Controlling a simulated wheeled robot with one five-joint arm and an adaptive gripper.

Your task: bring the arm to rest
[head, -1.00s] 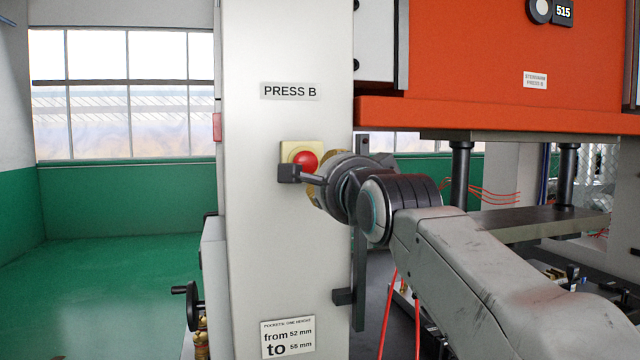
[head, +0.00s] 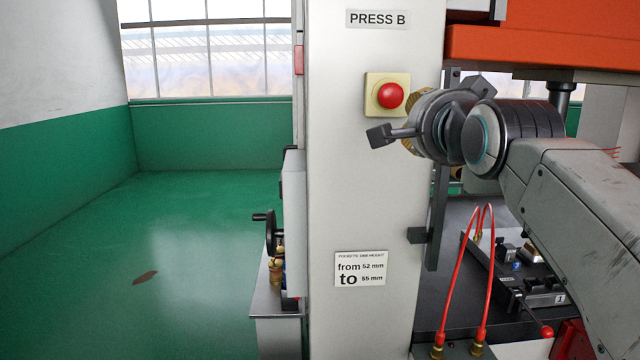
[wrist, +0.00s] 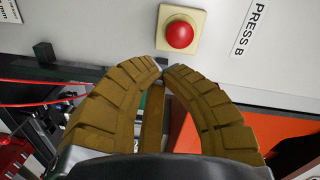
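My arm stretches in from the right in the head view. My gripper is mostly hidden behind my dark wrist there, with only bits of its brown fingers showing. In the wrist view the two brown ribbed fingers of my gripper (wrist: 162,70) curve in and their tips come together, with nothing seen held between them. The red button (head: 390,95) on its yellow plate is on the white press column (head: 360,210), just left of my wrist. The button also shows in the wrist view (wrist: 179,35), beyond the fingertips and apart from them.
The orange press body (head: 540,45) is above and right of my arm. Red hoses (head: 462,265) and a dark bench with fittings lie below it. A black handwheel (head: 268,230) is left of the column. The green floor (head: 200,230) at left is open, with a brown patch (head: 145,277).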

